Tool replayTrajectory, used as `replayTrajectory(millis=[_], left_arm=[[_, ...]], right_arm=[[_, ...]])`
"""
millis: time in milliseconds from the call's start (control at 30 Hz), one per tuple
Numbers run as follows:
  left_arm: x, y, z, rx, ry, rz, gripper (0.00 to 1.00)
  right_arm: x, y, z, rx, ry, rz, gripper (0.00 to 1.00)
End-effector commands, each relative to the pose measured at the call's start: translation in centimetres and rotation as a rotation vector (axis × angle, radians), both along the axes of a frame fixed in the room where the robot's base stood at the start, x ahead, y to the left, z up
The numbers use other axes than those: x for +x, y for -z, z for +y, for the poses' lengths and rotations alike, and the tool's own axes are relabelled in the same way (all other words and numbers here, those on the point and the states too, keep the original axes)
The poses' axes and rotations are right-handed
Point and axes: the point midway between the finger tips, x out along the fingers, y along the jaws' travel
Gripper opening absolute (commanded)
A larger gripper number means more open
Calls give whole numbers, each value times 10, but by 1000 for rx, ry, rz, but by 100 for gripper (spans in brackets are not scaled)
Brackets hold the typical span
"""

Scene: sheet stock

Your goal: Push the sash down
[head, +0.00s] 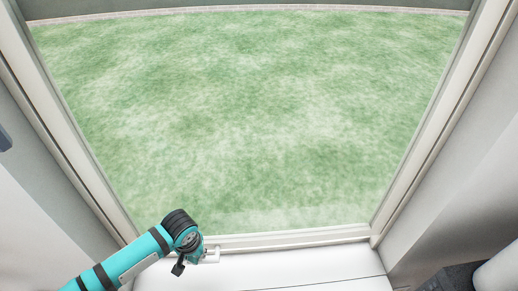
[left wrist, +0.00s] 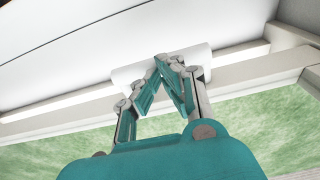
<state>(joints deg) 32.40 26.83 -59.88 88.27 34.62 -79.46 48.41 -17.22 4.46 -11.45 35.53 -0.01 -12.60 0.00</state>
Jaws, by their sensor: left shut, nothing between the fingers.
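The sash is a large glazed window panel with a pale bottom rail (head: 295,237) running across the lower part of the head view. A small white handle (head: 212,256) sits near the left end of this rail. In the left wrist view the handle (left wrist: 126,75) is a white bar on the pale rail (left wrist: 60,115). My left gripper (head: 194,254) is at the handle, largely hidden by its own wrist in the head view. In the left wrist view its fingertips (left wrist: 163,61) are shut together, empty, overlapping the handle; contact is unclear. My right gripper is not in view.
Pale frame jambs (head: 65,125) and (head: 440,120) flank the glass. A white sill (head: 300,271) lies below the rail. Green grass (head: 250,120) shows through the pane. A dark object is at the lower right corner. The sill right of my arm is clear.

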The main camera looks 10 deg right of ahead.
Motion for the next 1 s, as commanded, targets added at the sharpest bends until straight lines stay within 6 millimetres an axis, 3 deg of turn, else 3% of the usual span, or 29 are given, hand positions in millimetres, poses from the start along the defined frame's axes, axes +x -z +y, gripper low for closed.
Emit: replayTrajectory(millis=[1000], left_arm=[[-1, 57, 1, 3, 0, 4, 0]], right_arm=[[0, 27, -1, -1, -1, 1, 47]])
